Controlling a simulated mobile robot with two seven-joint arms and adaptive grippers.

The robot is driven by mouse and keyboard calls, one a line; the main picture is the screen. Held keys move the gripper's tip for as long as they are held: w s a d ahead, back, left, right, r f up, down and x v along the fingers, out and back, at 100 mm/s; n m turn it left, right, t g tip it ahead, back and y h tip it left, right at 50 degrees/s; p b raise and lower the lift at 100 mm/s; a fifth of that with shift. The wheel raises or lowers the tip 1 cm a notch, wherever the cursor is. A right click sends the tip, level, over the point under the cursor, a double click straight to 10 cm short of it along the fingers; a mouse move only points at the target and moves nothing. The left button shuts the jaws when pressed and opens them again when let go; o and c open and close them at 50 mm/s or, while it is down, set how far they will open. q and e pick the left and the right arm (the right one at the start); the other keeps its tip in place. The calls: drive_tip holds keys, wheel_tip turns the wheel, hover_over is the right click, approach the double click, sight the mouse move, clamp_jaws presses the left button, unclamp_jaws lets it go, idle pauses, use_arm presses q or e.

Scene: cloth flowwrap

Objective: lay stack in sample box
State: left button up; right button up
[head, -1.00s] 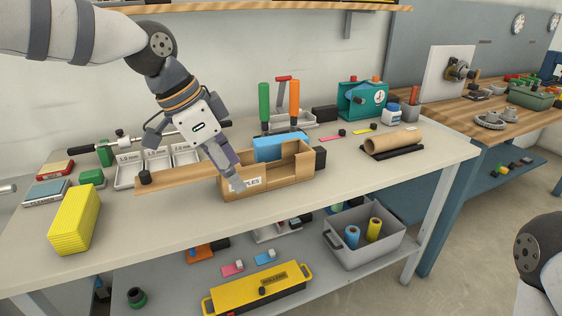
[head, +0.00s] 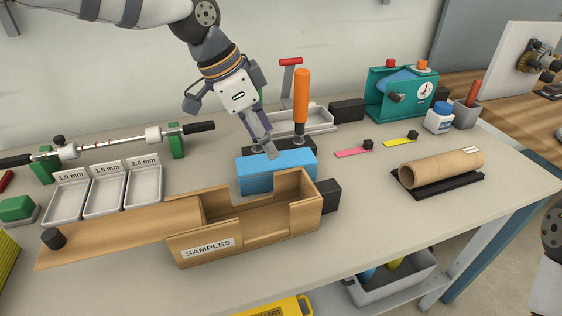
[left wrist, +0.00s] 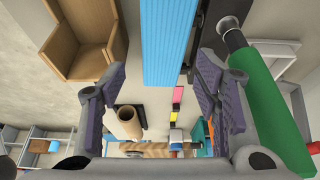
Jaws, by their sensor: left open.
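The sample box (head: 215,247), open-topped cardboard labelled SAMPLES, stands mid-bench with low cut-outs in its walls. The blue stack (head: 262,175), ridged on top, is directly behind the box, outside it. My left gripper (head: 268,147) is over the stack's top; its fingers overlap the stack's upper edge in the picture. In the left wrist view the two purple-padded fingers (left wrist: 160,75) are spread and empty, with the blue stack (left wrist: 166,40) ahead between their lines. I cannot tell whether a finger touches it. The box (left wrist: 88,40) shows at upper left there. My right gripper is out of view.
An orange-handled tool (head: 301,97) stands behind the stack; a green handle (left wrist: 270,110) is close beside the right finger in the wrist view. A black block (head: 328,195) is at the box's right end. Trays (head: 105,197) stand left; a cardboard tube (head: 440,167) lies right.

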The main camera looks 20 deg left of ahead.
sight(277, 159)
use_arm(q)
drive_tip(key=x, duration=0.8)
drive_tip(key=shift+w+a+f+b, duration=0.1)
drive_tip(key=shift+a+f+b, duration=0.1)
drive_tip(key=shift+a+b, duration=0.15)
drive_tip(key=shift+r, duration=0.1)
drive_tip(key=c, duration=1)
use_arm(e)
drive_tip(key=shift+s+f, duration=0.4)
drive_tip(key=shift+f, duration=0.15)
use_arm(q)
drive_tip(key=shift+r, duration=0.1)
